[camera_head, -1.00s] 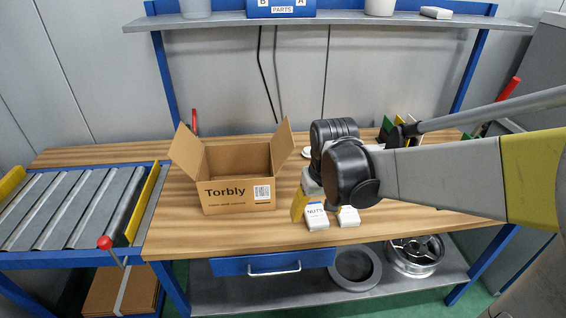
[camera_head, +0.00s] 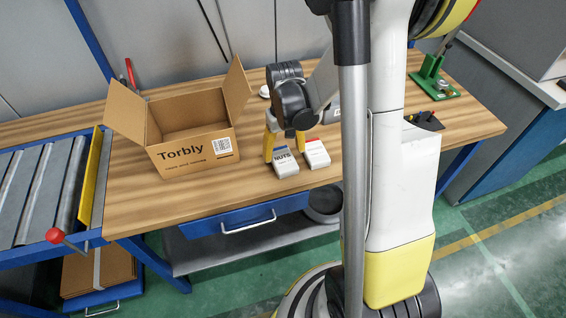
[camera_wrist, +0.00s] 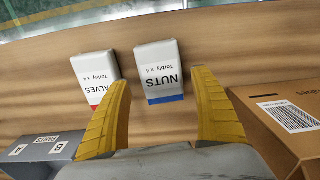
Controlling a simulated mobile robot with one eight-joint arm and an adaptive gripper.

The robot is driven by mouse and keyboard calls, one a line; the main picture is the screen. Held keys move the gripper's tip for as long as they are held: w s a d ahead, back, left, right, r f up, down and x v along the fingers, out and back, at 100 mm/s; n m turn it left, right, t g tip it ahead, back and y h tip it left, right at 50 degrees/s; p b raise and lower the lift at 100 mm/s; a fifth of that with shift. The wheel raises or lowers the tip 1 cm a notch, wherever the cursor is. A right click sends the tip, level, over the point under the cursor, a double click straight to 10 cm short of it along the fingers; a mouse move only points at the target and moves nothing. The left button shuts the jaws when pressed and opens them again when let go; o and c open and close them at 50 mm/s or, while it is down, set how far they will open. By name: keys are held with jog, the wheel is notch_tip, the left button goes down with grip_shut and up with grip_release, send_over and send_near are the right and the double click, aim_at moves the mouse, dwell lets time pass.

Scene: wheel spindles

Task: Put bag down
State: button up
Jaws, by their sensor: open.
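A white bag with a blue band, labelled NUTS (camera_head: 285,163), lies on the wooden table. It also shows in the wrist view (camera_wrist: 160,72), between and just beyond my fingertips. A second white bag with a red band (camera_head: 316,154), its label ending in ALVES, lies beside it and shows left of it in the wrist view (camera_wrist: 97,77). My gripper (camera_head: 284,144) is open, its yellow fingers (camera_wrist: 163,85) spread on either side of the NUTS bag. I cannot tell whether a finger touches it. My arm hides part of the table.
An open cardboard Torbly box (camera_head: 190,153) stands left of the bags, close to one finger in the wrist view (camera_wrist: 290,115). A grey container marked A, B, PARTS (camera_wrist: 45,148) is on the other side. A roller conveyor (camera_head: 45,185) adjoins the table's left end.

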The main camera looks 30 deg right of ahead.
aim_at(283, 158)
jog(key=f+b, duration=0.1)
jog(key=f, duration=0.3)
jog(key=shift+w+b, duration=0.2)
jog(key=shift+b, duration=0.15)
jog(key=c, duration=1.1)
jog(key=shift+r, duration=0.1)
